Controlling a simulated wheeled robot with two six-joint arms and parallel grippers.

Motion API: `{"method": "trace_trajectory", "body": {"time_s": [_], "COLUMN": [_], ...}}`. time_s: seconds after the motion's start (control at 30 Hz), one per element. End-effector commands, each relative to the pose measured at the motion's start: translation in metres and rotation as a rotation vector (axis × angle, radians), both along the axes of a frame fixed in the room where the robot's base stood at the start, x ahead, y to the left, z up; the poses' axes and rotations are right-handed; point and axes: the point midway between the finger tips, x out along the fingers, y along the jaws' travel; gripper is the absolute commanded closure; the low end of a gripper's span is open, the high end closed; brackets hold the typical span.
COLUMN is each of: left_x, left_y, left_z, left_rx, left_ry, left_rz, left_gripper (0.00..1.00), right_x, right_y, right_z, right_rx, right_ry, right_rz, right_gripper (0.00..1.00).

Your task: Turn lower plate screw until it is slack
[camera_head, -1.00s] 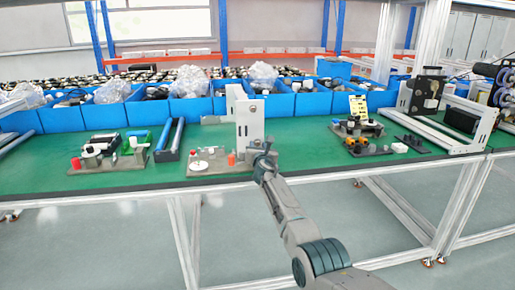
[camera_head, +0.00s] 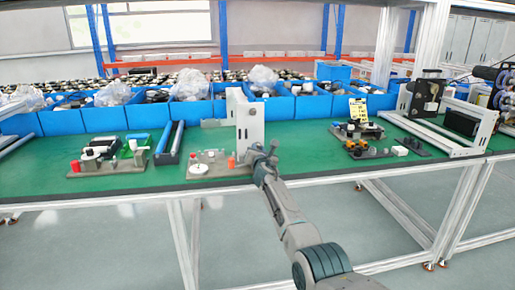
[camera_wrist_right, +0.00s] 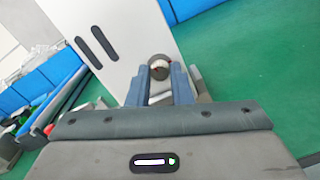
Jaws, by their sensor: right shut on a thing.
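A white upright plate (camera_head: 248,118) stands on the green table, and it fills the upper left of the right wrist view (camera_wrist_right: 108,42). The lower plate screw (camera_wrist_right: 159,65) shows in that view as a dark round head with a pale part, near the plate's lower right edge. My right gripper (camera_head: 266,157) is at the plate's lower right. In the wrist view its two blue-grey fingers (camera_wrist_right: 158,82) are shut on the screw from both sides. In the head view the gripper hides the screw. My left gripper is not in view.
A grey base with small parts (camera_head: 210,162) lies just left of my right gripper. Another fixture (camera_head: 108,154) is further left, and an orange and black one (camera_head: 366,148) is to the right. Blue bins (camera_head: 190,108) line the back.

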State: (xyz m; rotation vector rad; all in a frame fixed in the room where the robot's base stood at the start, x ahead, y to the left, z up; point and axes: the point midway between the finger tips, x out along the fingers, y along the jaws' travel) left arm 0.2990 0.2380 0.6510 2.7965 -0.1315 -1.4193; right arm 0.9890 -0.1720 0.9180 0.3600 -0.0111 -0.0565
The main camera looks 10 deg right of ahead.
Motion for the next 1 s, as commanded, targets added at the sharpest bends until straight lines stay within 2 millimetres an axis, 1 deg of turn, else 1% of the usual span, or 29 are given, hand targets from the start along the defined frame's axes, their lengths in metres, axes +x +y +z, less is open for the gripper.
{"method": "trace_trajectory", "body": {"time_s": [0.03, 0.13, 0.17, 0.2, 0.23, 0.47, 0.57, 1.0], "left_x": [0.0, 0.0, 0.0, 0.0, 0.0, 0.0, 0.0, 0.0], "left_y": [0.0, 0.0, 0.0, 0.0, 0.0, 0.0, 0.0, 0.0], "left_z": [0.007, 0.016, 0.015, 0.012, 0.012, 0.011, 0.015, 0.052], "left_rx": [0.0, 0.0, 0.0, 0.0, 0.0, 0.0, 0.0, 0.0], "left_ry": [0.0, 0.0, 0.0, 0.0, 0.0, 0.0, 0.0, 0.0], "left_rz": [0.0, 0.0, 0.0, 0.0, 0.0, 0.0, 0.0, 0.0], "left_gripper": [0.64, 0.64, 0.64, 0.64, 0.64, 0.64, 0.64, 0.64], "right_x": [0.0, -0.001, -0.001, -0.001, -0.001, -0.001, -0.002, -0.02], "right_y": [0.0, 0.0, 0.0, 0.0, 0.0, 0.0, 0.0, 0.001], "right_z": [0.003, 0.004, 0.002, -0.001, -0.001, 0.0, 0.001, 0.003], "right_rx": [-0.071, -0.285, -0.321, -0.308, -0.306, -0.302, -0.302, -0.3], "right_ry": [0.007, 0.019, 0.02, 0.019, 0.019, 0.018, 0.018, 0.019], "right_rz": [0.0, 0.001, 0.0, 0.0, 0.0, 0.0, 0.0, 0.0], "right_gripper": [1.0, 1.0, 0.79, 0.71, 0.65, 0.65, 0.65, 0.65]}}
